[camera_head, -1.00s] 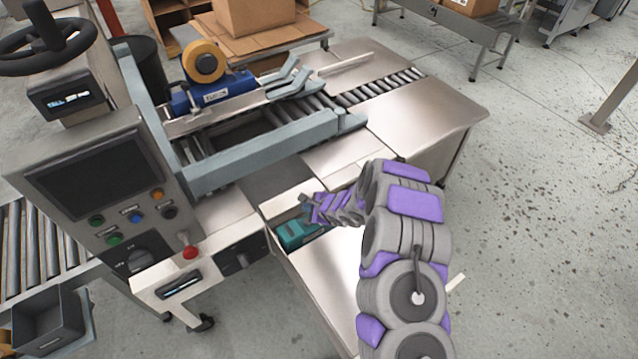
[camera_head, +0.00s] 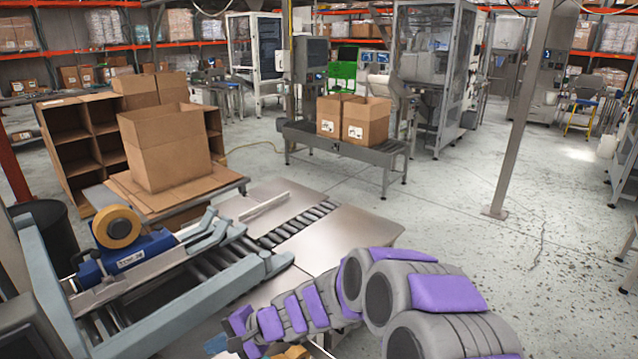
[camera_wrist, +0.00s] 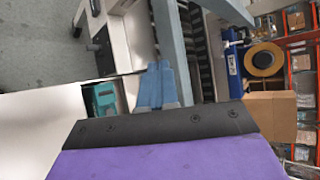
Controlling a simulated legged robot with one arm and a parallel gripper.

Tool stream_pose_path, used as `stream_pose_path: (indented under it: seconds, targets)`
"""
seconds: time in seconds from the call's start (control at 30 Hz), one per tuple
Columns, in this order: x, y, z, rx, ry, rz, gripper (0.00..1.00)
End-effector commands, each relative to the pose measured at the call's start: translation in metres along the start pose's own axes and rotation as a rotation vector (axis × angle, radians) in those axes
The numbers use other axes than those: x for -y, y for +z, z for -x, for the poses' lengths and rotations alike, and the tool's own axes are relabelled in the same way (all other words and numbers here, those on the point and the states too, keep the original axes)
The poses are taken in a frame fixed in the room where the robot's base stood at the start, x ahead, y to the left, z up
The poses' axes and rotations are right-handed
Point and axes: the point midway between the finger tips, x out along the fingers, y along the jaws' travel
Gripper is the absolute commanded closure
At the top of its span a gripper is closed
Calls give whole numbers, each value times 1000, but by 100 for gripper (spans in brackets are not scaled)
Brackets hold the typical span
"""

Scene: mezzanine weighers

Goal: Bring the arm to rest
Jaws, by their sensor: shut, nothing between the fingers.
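My gripper (camera_wrist: 158,88) shows in the wrist view as two blue fingers side by side, shut with nothing between them. In the head view my grey and purple arm reaches from the lower right toward the bottom middle, and its far end is cut by the lower edge. In the wrist view the fingers are in front of the machine's pale blue-grey rail (camera_wrist: 172,45). A teal item (camera_wrist: 104,100) lies in a recess left of the fingers, apart from them.
The taping machine (camera_head: 125,255) with its tape roll (camera_head: 117,227) stands left of my arm. An open carton (camera_head: 165,147) sits behind it. Two cartons (camera_head: 366,121) stand on a conveyor (camera_head: 345,148) farther back. A post (camera_head: 522,110) stands right; the floor (camera_head: 440,215) between is clear.

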Motion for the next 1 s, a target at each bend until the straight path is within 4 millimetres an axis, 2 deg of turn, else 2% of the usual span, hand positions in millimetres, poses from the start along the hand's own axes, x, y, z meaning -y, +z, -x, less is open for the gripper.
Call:
stream_pose_path:
  seconds: [0.03, 0.17, 0.37, 0.5, 0.67, 0.8, 1.0]
  targets:
    - [1, 15, 16, 11, 20, 45, 100]
    - [-10, 51, 52, 48, 101, 153, 100]
    - [-47, 98, 109, 74, 264, 286, 100]
    - [-83, 124, 150, 70, 401, 353, 100]
    - [-129, 147, 201, 45, 577, 397, 100]
    - [-173, 167, 249, 10, 741, 400, 100]
    - [-224, 191, 307, -45, 938, 363, 100]
